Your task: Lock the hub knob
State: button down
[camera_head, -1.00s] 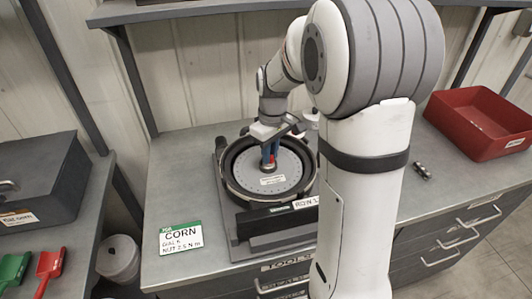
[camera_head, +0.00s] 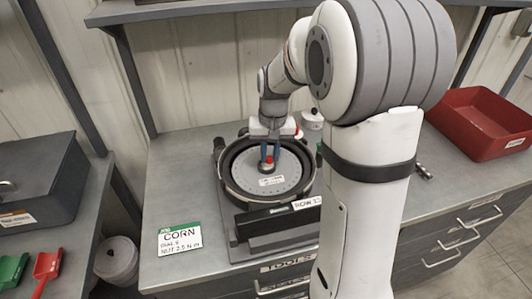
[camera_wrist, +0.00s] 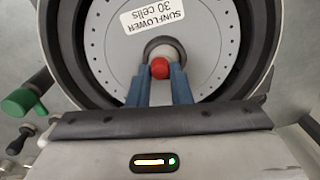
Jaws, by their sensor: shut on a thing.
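The seed meter (camera_head: 232,190) stands on the bench as a black round housing with a grey seed disc (camera_head: 285,181) in it. In the wrist view, the disc label (camera_wrist: 152,15) reads "SUNFLOWER 30 cells". The red hub knob (camera_wrist: 160,68) stands at the disc's centre, in front of a pale round hub. It also shows in the head view (camera_head: 269,160). My gripper (camera_wrist: 160,75) has its blue fingers on either side of the red knob and is shut on it. The knob's underside is hidden.
A card (camera_head: 180,241) reading "CORN" lies left of the meter. A red bin (camera_head: 480,125) stands at the right. A white canister (camera_head: 312,122) is behind the meter. A dark box (camera_head: 40,180) and green and red scoops (camera_head: 47,264) sit on the left bench.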

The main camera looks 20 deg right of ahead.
aim_at(271, 157)
dwell(0.4)
jog(key=c, duration=1.3)
grip_release()
notch_tip(271, 157, up, 7)
jog(key=shift+d+r, duration=0.15)
jog(key=shift+r, duration=0.25)
